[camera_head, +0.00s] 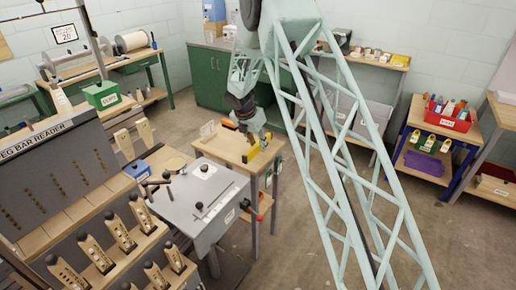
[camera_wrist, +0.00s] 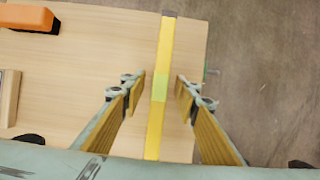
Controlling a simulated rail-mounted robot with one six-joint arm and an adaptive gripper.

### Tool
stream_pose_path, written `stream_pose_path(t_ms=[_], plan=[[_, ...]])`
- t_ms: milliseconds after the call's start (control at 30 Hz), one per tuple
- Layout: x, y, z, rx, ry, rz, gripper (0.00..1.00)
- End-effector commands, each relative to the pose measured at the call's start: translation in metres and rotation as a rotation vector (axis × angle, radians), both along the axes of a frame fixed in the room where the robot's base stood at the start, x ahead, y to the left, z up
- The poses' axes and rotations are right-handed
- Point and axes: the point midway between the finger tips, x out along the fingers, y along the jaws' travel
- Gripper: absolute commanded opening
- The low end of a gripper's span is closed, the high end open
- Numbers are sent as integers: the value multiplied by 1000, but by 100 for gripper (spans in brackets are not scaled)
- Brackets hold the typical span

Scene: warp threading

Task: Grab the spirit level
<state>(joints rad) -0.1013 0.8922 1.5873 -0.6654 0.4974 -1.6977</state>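The spirit level (camera_wrist: 155,125) is a long yellow bar with a pale green vial at its middle. In the wrist view it lies along the right side of a wooden bench top. My gripper (camera_wrist: 160,88) is open, with one finger to each side of the bar near the vial. Neither finger appears to touch it; the exact height above it is hard to tell. In the head view the yellow level (camera_head: 253,153) shows small on the bench, partly hidden by my gripper (camera_head: 254,137).
The wooden bench (camera_head: 222,149) also holds an orange item (camera_wrist: 32,18) at the upper left of the wrist view and a wooden piece (camera_wrist: 9,98) at the left edge. A grey table (camera_head: 178,205) stands in front. The bench top between the level and the orange item is clear.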

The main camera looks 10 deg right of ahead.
Motion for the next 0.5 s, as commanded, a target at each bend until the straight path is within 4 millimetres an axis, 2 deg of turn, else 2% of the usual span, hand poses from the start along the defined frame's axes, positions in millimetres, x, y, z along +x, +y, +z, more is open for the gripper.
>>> stream_pose_path(t_ms=[67, 367, 500], plan=[[0, 0, 0, 0, 0, 0, 27], [0, 0, 0, 0, 0, 0, 0], [0, 0, 0, 0, 0, 0, 0]])
